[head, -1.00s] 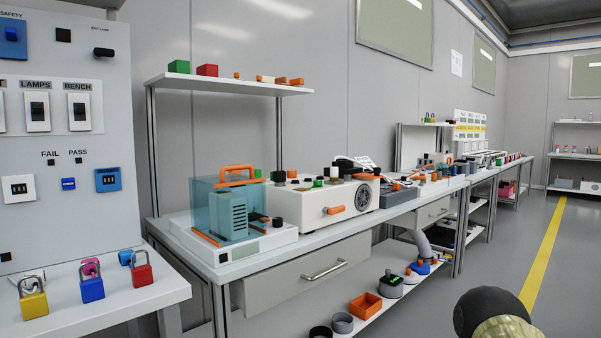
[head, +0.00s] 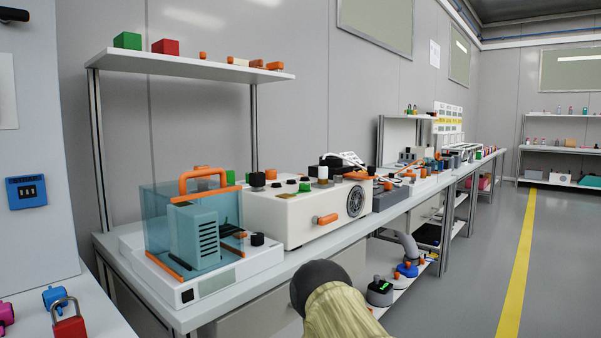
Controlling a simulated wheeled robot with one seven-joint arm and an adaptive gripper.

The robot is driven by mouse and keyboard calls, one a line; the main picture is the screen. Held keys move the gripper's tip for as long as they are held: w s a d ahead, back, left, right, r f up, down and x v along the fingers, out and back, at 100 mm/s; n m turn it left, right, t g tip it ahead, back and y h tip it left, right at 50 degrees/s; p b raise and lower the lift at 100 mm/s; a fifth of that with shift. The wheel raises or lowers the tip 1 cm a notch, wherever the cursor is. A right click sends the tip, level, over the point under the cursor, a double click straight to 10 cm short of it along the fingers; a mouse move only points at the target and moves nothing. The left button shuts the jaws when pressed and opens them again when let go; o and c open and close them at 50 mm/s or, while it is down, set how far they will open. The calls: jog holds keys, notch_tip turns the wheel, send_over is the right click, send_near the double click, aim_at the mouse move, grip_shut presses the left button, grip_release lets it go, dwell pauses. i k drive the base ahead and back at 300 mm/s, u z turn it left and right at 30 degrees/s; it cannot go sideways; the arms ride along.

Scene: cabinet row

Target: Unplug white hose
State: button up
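A pale grey curved hose (head: 408,245) shows on the lower shelf under the bench, bending down towards a blue round part (head: 406,270). Whether it is plugged into that part is too small to tell. Thin white lines (head: 350,158) lie on top of the devices on the bench; I cannot tell if they are hoses or cables. My gripper is not in view. A dark, rounded part of my arm with a beige section shows at the bottom middle, in front of the bench.
The bench holds a blue transparent box (head: 190,230) with an orange handle and a cream machine (head: 290,215). A dark device with a green display (head: 380,292) stands on the lower shelf. Padlocks (head: 68,322) lie at lower left. The floor (head: 450,290) at right is clear.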

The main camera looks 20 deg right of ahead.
aim_at(322, 178)
jog(key=z, duration=0.35)
jog(key=i, duration=0.9)
jog(key=z, duration=0.6)
